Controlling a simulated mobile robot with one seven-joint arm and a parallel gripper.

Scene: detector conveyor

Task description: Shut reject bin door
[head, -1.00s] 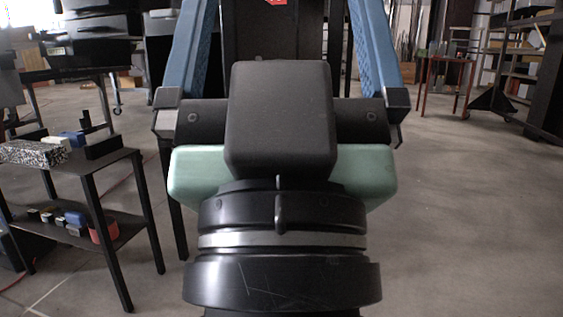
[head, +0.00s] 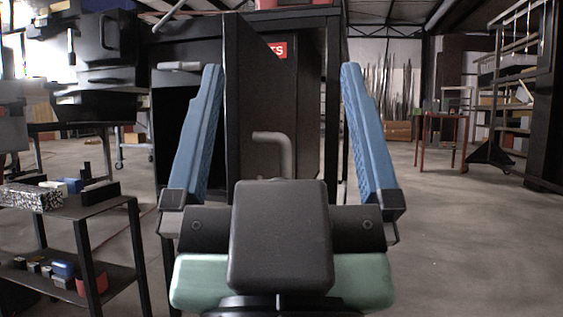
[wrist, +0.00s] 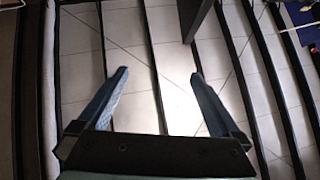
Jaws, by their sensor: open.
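The reject bin is a tall black cabinet (head: 312,110) ahead of me in the head view, with a partly covered red label (head: 279,50). Its black door (head: 231,95) stands open, its edge towards me. A grey bent handle (head: 285,150) shows between my fingers, its lower part hidden by my wrist. My gripper (head: 281,68) is open and empty, its blue fingers spread to either side of the door edge and handle in the picture. In the wrist view, my open gripper (wrist: 159,73) is above the floor, and a dark upright panel (wrist: 195,15), likely the door, shows beyond the fingers.
A black two-level shelf cart (head: 85,207) with small boxes stands at the left. Black machines (head: 105,45) are behind it. A red-framed table (head: 440,115) and tall racks (head: 515,80) stand back right. The floor (head: 460,240) at the right is clear.

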